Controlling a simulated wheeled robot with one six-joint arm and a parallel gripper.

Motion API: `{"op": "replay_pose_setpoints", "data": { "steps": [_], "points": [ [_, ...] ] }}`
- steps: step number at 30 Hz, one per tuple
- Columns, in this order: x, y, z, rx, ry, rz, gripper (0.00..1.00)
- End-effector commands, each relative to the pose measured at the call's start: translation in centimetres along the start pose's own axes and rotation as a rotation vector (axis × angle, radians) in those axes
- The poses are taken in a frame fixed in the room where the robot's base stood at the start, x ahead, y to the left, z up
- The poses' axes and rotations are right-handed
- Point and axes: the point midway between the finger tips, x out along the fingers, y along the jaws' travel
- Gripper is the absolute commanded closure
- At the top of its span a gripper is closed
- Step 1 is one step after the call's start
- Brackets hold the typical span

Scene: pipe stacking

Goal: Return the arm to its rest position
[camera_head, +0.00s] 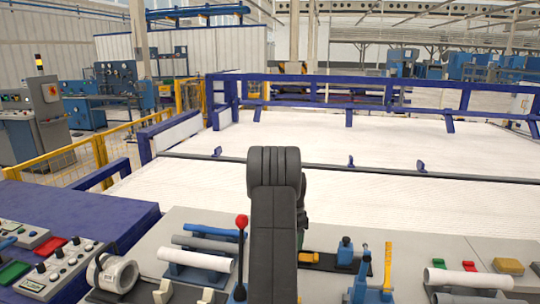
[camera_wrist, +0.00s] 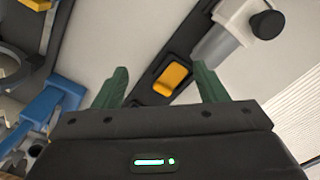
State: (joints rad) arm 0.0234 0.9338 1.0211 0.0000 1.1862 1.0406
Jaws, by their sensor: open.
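My gripper (camera_wrist: 160,69) shows in the wrist view with its two green fingers spread apart and nothing between them. Beyond the fingers is a black plate with a yellow-orange switch (camera_wrist: 171,78). In the head view my dark arm rises bent in the middle and hides most of the gripper. Another white pipe (camera_head: 468,278) lies at the right, apart from the arm.
A red-knobbed lever (camera_head: 241,224) stands close left of my arm. Blue and yellow fixtures (camera_head: 387,265) stand to its right. A clamp-like grey ring (camera_head: 116,273) and control boxes (camera_head: 66,262) are at the left. Behind the table lies a wide white bed (camera_head: 400,190) with blue rails.

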Motion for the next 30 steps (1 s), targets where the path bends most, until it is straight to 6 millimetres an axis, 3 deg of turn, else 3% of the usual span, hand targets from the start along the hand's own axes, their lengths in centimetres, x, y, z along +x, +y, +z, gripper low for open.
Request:
{"op": "replay_pose_setpoints", "data": {
  "steps": [18,30],
  "points": [
    [-0.8,2.6,8.9,-0.599,0.0,0.0,0.34],
    [-1.0,3.6,11.1,-0.76,0.0,0.0,0.34]
  ]
}}
